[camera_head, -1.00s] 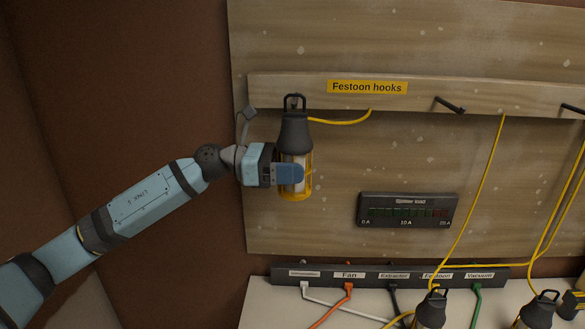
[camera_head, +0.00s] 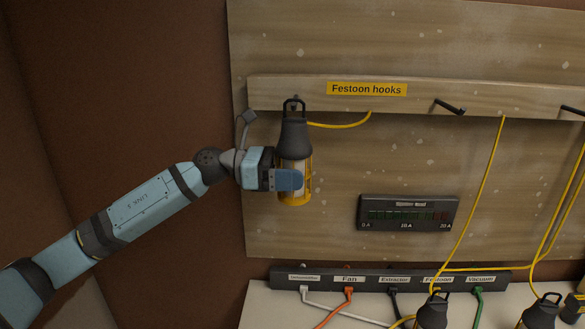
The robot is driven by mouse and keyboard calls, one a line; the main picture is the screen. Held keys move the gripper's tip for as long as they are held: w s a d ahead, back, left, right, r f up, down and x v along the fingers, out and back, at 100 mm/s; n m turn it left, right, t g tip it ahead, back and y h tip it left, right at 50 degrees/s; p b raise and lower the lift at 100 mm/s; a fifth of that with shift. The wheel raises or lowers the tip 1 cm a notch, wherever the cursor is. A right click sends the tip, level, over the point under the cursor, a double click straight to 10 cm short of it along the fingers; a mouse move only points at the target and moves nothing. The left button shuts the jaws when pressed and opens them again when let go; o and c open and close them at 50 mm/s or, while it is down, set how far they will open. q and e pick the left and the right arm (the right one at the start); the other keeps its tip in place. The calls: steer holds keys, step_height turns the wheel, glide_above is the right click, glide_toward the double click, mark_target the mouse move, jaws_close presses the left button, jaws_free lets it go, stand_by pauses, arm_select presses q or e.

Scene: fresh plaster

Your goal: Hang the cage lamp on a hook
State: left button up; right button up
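The cage lamp (camera_head: 294,133) has a dark top with a wire loop and a yellow cage around a pale tube. It hangs upright in front of the left end of the wooden hook rail (camera_head: 400,97). My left gripper (camera_head: 290,180) is shut on its cage from the left. The lamp's loop overlaps a dark hook (camera_head: 295,100) at the rail; I cannot tell whether the loop bears on it. Two more hooks show, a middle one (camera_head: 450,107) and a right one (camera_head: 573,110), both bare. My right gripper is out of view.
A yellow cable (camera_head: 345,125) runs from the lamp to the rail. Below are a load meter (camera_head: 408,213), a power strip (camera_head: 385,279) with plugged cables, and more cage lamps (camera_head: 432,312) (camera_head: 541,312) on the pale surface. The board left of the meter is clear.

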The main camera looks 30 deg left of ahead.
arm_select(q)
steer(key=shift+s+a+f, duration=0.1)
steer(key=shift+a+f, duration=0.05)
steer(key=shift+a, duration=0.1)
steer(key=b+v, duration=0.4)
steer(key=v, duration=0.9)
steer(key=shift+b, duration=0.4)
steer(key=shift+s+a+r, duration=0.1)
steer(key=shift+s+r, duration=0.05)
steer(key=shift+r, duration=0.1)
